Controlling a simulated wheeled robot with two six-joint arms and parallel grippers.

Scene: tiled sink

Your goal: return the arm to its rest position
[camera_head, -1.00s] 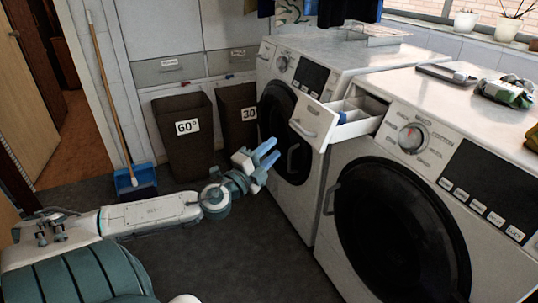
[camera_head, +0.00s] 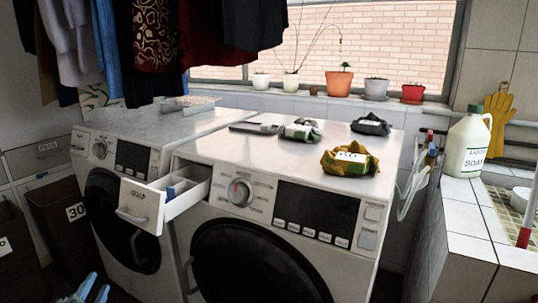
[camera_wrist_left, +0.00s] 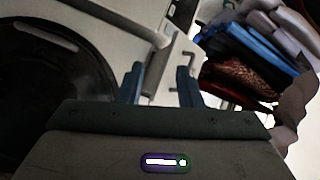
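My left gripper (camera_head: 88,290) shows only as blue fingertips at the bottom left of the head view, in front of the left washing machine (camera_head: 120,200). In the left wrist view its two blue fingers (camera_wrist_left: 160,85) stand apart with nothing between them, so it is open and empty. The rest of my left arm is outside the head view. My right gripper is in neither view.
The right machine's detergent drawer (camera_head: 145,205) is pulled out. Several packets, one a yellow packet (camera_head: 350,162), and a tray (camera_head: 255,127) lie on the machine top. A soap jug (camera_head: 467,147) stands at the right. Dark bins (camera_head: 62,215) stand at the left.

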